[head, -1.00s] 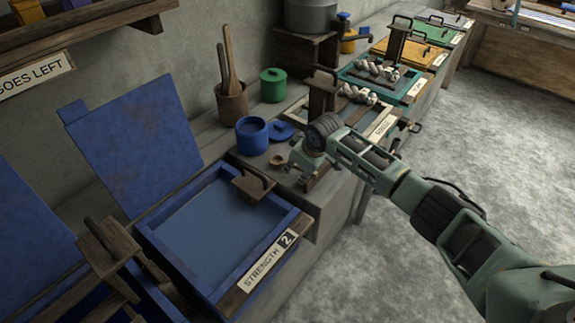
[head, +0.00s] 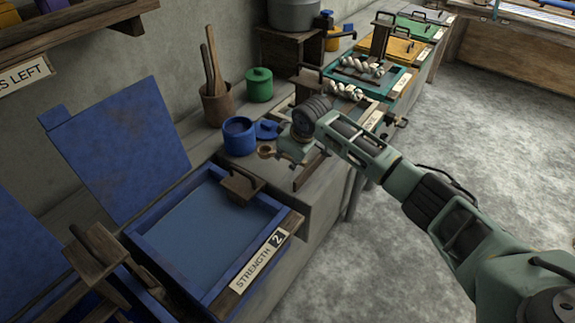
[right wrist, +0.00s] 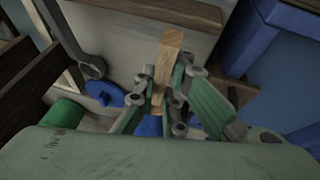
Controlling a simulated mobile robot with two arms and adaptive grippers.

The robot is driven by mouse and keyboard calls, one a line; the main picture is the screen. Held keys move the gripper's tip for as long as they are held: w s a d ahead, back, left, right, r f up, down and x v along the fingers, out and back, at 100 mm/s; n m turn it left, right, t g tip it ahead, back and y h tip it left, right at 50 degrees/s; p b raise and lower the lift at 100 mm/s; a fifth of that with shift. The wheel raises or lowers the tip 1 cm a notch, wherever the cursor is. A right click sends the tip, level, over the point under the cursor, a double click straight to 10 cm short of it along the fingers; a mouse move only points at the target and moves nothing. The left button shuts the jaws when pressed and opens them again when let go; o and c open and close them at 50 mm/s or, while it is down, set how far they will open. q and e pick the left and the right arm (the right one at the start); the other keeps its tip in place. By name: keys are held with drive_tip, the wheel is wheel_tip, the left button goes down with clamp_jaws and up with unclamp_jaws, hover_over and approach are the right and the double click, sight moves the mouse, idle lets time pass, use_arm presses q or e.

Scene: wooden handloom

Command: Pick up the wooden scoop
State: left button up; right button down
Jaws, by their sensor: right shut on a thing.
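The wooden scoop (head: 267,152) shows its small round bowl just left of my right gripper (head: 286,157) in the head view, in front of the blue pot (head: 239,137). In the right wrist view, its pale wooden handle (right wrist: 169,55) stands between the fingers of my right gripper (right wrist: 165,88), which are shut on it. The scoop appears a little above the counter, though the gap beneath it is hard to judge. My fingers hide part of the handle. My left gripper is not in view.
A blue lid (head: 268,130) lies beside the blue pot. A green pot (head: 259,86) and a wooden holder with tall sticks (head: 216,102) stand behind. A blue-framed tray (head: 183,235) is in front. Teal and yellow trays (head: 392,49) line the counter farther back.

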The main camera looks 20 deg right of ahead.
drive_tip(key=s+d+r+b, duration=0.1)
drive_tip(key=s+d+r, duration=0.3)
drive_tip(key=d+r, duration=0.3)
drive_tip(key=d, duration=0.4)
drive_tip(key=shift+r, duration=0.15)
